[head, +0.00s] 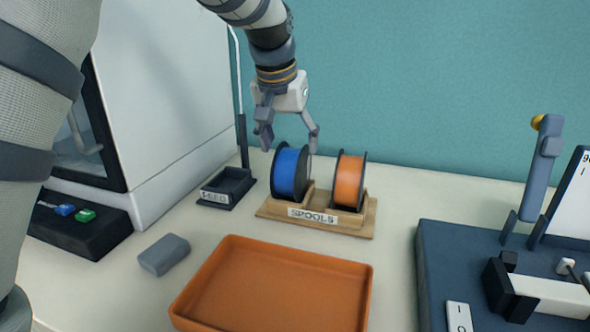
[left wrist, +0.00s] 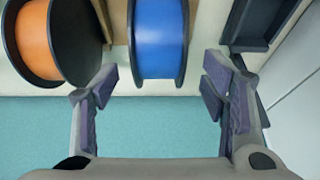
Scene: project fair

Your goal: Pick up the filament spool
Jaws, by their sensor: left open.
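Two filament spools stand upright in a wooden rack (head: 272,209) labelled SPOOLS. The blue spool (head: 287,174) is on the left and the orange spool (head: 348,181) on the right, both with black flanges. My left gripper (head: 289,143) is open and empty, just above and behind the blue spool. In the left wrist view, the blue spool (left wrist: 159,38) lies ahead between the open fingers of the gripper (left wrist: 160,85), and the orange spool (left wrist: 40,42) is off to the left. The right gripper is not in view.
A dark FEED holder (head: 228,188) stands left of the rack, beside a large white machine (head: 175,90). An orange tray (head: 275,285) lies in front, with a grey block (head: 164,254) to its left. A dark blue station (head: 450,255) stands at right.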

